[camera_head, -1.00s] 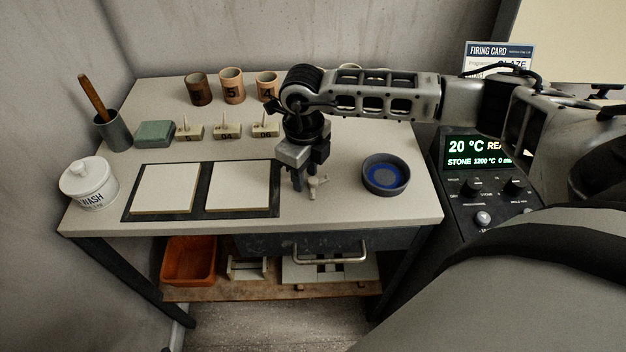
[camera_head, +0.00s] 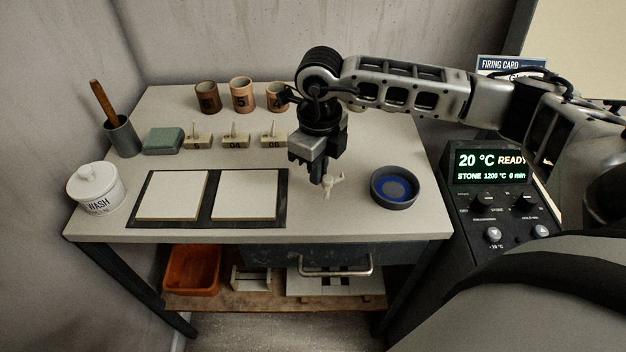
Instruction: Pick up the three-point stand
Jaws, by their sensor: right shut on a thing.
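The three-point stand (camera_head: 328,187) is a small cream piece with short arms. My right gripper (camera_head: 322,175) points down over the table and is shut on it. The stand appears to hang slightly above the table top, between the dark mat with pale tiles and the blue bowl. The fingers partly hide its upper part. My left gripper is not in view.
A grey bowl with blue inside (camera_head: 394,187) stands right of the stand. Two pale tiles lie on a dark mat (camera_head: 209,224). Small numbered cone holders (camera_head: 235,141) and cups (camera_head: 242,95) stand behind. A kiln panel (camera_head: 492,165) is at the right.

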